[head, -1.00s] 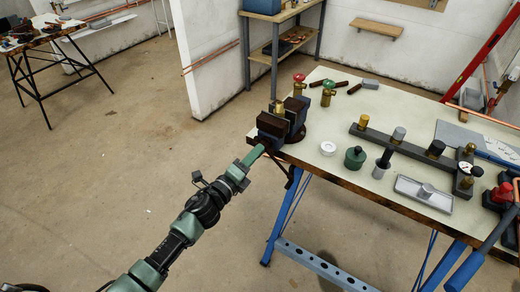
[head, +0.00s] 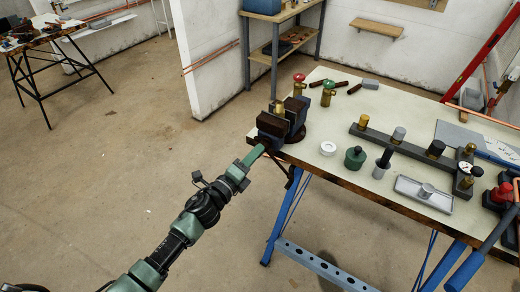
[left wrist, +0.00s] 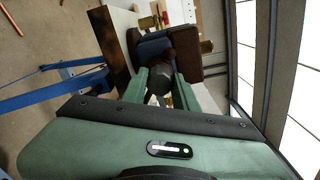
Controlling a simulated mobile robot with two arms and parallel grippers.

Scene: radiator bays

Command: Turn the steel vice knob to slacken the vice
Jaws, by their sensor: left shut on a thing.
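The vice (head: 272,124), blue-grey with dark brown jaw faces, stands on the near left corner of the bench; it also shows in the left wrist view (left wrist: 155,47). A brass-coloured piece (head: 279,108) shows at its jaws. My left gripper (head: 259,150) reaches up to the vice's near side. In the left wrist view its two green fingers (left wrist: 160,88) are shut on the vice knob (left wrist: 158,78), a dark grey round end between them. In the head view the fingers mostly hide the knob. My right gripper is not in view.
The bench top (head: 325,118) holds a red-handled valve (head: 299,84), a green-handled valve (head: 328,92), a white ring (head: 328,148), a green bottle (head: 355,157) and a dark pipe manifold (head: 400,143). Blue bench legs (head: 288,217) stand right of my arm.

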